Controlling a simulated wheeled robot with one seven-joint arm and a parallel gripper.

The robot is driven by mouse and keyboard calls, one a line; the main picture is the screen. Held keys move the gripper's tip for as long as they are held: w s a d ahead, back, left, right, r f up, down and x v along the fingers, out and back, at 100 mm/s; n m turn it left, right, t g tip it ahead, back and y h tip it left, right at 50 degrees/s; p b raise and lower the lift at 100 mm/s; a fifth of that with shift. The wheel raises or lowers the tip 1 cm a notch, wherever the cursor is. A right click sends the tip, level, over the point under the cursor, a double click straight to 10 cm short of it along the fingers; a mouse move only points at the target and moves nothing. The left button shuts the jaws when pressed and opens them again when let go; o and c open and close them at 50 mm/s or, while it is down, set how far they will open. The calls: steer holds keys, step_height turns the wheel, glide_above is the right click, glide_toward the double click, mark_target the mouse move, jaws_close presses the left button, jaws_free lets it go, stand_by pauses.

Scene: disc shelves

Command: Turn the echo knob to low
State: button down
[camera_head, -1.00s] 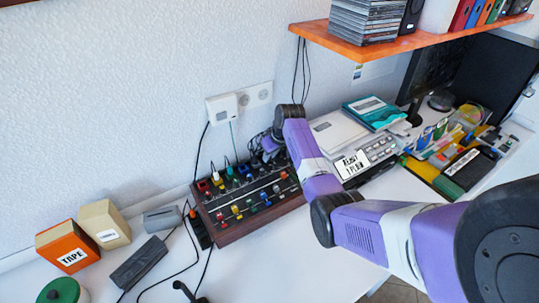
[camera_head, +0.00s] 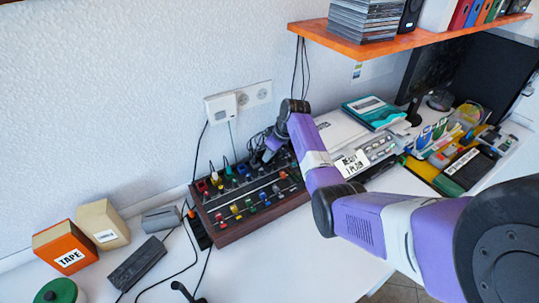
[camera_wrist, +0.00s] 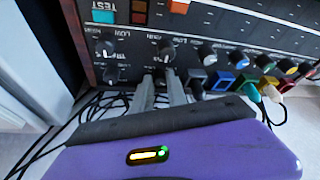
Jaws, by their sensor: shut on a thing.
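The mixer (camera_head: 238,231) is a dark panel with a wooden edge, lying on the white desk. My gripper (camera_head: 268,155) is low over its back right part, and my wrist hides the spot it touches. In the wrist view the two grey fingers of my gripper (camera_wrist: 160,78) are shut on a small dark knob (camera_wrist: 160,76), mostly hidden between them. LOW is printed near these knobs. I cannot read an echo label or the held knob's pointer.
Coloured knobs (camera_wrist: 224,80) stand close to the right of my fingers. Black cables lie below the panel. A grey-white device (camera_head: 340,130) is right of the mixer, and an orange shelf (camera_head: 345,36) hangs above.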

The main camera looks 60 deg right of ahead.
steer(key=c, duration=1.6)
jaws_free()
steer(key=shift+r, duration=0.1)
steer(key=shift+v, duration=3.8)
steer(key=shift+o, duration=0.3)
